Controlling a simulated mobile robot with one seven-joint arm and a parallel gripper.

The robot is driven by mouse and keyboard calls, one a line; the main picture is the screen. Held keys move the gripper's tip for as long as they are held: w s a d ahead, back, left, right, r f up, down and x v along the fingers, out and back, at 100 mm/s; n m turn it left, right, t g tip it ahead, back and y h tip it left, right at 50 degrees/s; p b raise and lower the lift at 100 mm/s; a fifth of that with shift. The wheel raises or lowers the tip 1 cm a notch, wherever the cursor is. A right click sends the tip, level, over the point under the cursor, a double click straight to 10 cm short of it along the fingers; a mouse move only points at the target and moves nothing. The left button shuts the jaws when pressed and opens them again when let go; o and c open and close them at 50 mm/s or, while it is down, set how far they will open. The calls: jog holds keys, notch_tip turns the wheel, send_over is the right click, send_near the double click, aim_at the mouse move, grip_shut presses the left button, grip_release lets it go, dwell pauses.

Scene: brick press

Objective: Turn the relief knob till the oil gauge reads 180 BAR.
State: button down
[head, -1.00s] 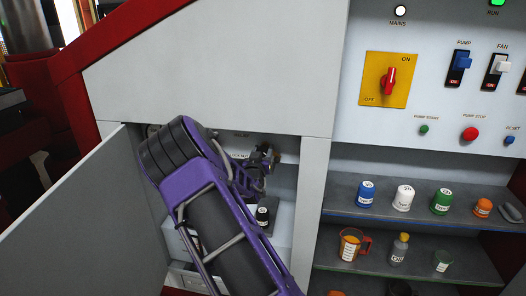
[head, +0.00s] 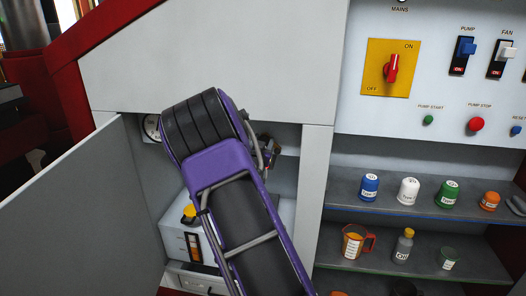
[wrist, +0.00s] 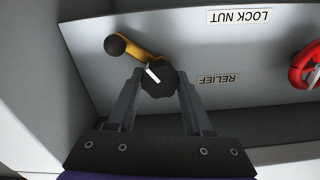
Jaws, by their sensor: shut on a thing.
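The relief knob (wrist: 155,84) is black with a white pointer line and sits by the RELIEF label (wrist: 218,79), which is upside down in the wrist view. My gripper (wrist: 160,88) is shut on this knob, a finger on each side. A yellow lever with a black ball end (wrist: 118,46) lies just beyond the knob; the LOCK NUT label (wrist: 239,17) is to the right. In the head view my arm hides the knob and most of the gripper. A round white gauge (head: 152,127) shows partly at the left of the open bay; its reading is too small to tell.
A red handwheel (wrist: 305,68) is at the right in the wrist view. The open grey door (head: 75,210) stands left of the bay. A white tank with a yellow cap (head: 189,213) is below my arm. Shelves with bottles (head: 408,190) and the switch panel (head: 440,60) are at right.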

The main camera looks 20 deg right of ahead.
jog(key=shift+d+m, duration=0.1)
jog(key=shift+m, duration=1.5)
jog(key=shift+c, duration=1.5)
grip_release()
jog(key=shift+s, duration=0.1)
jog(key=v, duration=1.7)
jog(key=shift+a, duration=0.25)
